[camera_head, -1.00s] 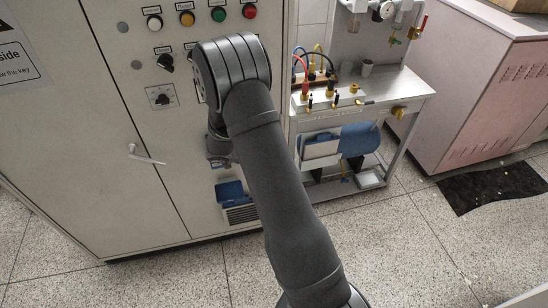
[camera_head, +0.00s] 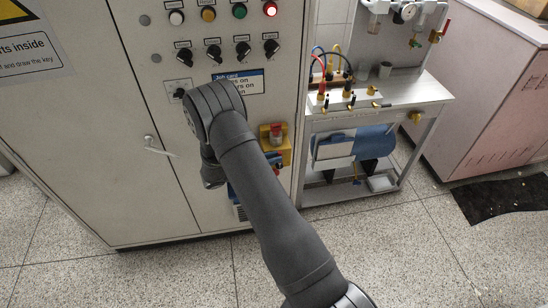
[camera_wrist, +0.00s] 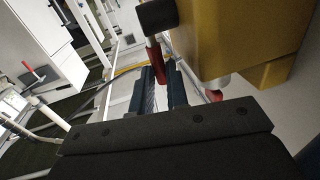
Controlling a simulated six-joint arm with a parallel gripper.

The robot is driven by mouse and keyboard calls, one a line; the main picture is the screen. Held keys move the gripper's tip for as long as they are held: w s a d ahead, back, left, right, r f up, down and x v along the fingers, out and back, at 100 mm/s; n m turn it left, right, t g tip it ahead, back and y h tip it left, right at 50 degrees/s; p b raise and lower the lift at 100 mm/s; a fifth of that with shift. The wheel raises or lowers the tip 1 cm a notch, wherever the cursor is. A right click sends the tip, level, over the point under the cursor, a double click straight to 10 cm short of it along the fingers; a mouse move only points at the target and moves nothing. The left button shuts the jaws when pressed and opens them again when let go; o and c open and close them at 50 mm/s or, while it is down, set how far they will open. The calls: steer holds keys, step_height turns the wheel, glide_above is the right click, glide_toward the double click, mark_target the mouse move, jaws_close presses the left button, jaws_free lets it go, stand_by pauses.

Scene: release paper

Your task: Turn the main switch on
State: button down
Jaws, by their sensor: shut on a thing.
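In the wrist view a red lever (camera_wrist: 155,56) with a black end (camera_wrist: 158,15) runs down between the dark fingers of my gripper (camera_wrist: 160,88), which look closed on it. A yellow box (camera_wrist: 250,40) stands close on the right in this view and fills its upper right. In the head view a yellow box (camera_head: 284,152) with a red part (camera_head: 276,129) is on the cabinet front, right of my arm. I cannot tell whether both views show the same box. No main switch label is readable.
The grey cabinet (camera_head: 110,95) has several lamps and black knobs, with the red lamp (camera_head: 270,9) bright. A metal bench (camera_head: 400,92) with cables stands to the right. The floor (camera_head: 430,250) in front is clear.

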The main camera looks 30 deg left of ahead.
stand_by(0.4)
steer(key=c, duration=1.7)
jaws_free()
steer(key=shift+a, duration=0.1)
steer(key=v, duration=1.7)
steer(key=shift+s+f, duration=0.2)
steer(key=shift+w, duration=0.1)
steer(key=x, duration=1.7)
steer(key=shift+w+r, duration=0.15)
